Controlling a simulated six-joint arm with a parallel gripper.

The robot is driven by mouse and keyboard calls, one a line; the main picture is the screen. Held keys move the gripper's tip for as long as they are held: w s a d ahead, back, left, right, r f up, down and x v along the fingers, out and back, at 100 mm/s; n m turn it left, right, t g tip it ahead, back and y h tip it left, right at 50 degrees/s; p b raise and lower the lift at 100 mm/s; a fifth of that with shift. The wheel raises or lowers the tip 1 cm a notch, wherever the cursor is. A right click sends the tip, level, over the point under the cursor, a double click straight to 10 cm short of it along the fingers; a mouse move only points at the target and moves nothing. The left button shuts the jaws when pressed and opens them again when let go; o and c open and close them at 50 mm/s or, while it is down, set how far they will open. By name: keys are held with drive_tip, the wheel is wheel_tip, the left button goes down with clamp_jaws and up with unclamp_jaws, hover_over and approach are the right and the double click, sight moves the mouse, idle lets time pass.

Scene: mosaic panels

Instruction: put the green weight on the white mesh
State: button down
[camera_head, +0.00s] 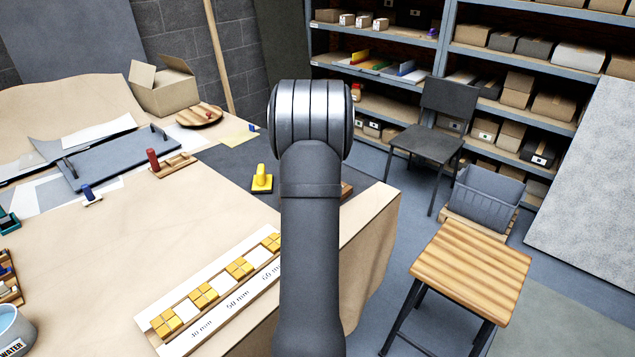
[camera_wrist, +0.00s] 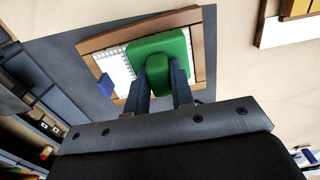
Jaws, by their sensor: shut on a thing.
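The green weight (camera_wrist: 172,46) is a block with a raised grip, seen from above in the wrist view. My gripper (camera_wrist: 160,84) is shut on the raised grip, one finger on each side. The weight lies over the white mesh (camera_wrist: 114,66), which is set in a brown wooden frame (camera_wrist: 134,30). I cannot tell whether the weight touches the mesh or hangs just above it. The weight covers much of the mesh. In the head view my arm hides the gripper, the weight and the mesh; a brown wooden edge (camera_head: 347,190) shows beside the arm.
A small blue piece (camera_wrist: 105,86) is at the frame's edge. A yellow weight (camera_head: 262,180) stands on the dark mat (camera_head: 228,165). A white strip with yellow tiles (camera_head: 203,296) lies on the table's near part. The table edge drops off at the right.

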drive_tip(key=shift+f, duration=0.7)
drive_tip(key=c, duration=1.3)
unclamp_jaws()
drive_tip(key=shift+f, duration=0.2)
drive_tip(key=shift+o, duration=0.2)
drive_tip(key=shift+r, duration=0.1)
wheel_tip(320, 180, up, 12)
